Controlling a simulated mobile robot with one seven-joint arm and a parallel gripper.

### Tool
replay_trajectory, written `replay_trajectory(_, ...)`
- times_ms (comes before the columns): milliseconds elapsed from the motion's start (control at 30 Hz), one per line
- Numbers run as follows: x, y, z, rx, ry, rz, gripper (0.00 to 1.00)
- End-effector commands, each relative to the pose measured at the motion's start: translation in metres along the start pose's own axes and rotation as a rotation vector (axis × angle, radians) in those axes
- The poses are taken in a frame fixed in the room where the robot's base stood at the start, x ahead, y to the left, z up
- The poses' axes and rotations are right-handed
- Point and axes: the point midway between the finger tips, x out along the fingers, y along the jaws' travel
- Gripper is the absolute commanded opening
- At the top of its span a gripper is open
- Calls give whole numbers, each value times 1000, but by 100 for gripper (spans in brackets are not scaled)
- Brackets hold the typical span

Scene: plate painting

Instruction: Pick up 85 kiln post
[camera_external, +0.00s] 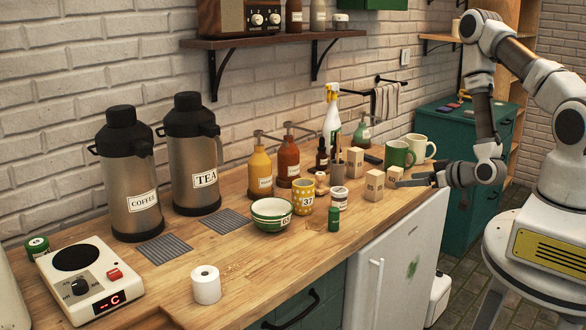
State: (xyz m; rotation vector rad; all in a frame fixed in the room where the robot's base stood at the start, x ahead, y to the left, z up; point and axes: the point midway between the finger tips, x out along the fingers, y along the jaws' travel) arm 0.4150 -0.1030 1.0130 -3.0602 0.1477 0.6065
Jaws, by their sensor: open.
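Several small pale tan blocks that look like kiln posts stand upright on the wooden counter. One (374,184) is at the front, one (354,163) is behind it, and one (394,174) is to the right. They bear small dark marks too small to read, so I cannot tell which is 85. My gripper (406,182) reaches in from the right, low over the counter's front edge, with its fingers pointing left at the right-hand block. It is open. I cannot tell whether a finger touches that block or whether anything is between the fingers.
Behind are a green mug (398,155), a cream mug (418,148) and a spray bottle (332,125). The front counter between bowls and white roll (206,285) is mostly clear.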

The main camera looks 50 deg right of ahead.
Motion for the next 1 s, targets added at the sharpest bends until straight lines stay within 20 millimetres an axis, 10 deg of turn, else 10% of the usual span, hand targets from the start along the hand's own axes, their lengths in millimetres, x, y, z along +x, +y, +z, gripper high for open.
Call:
replay_trajectory(433,56,0,2,0,3,-1,85)
replay_trajectory(1000,74,1,2,3,4,-5,85)
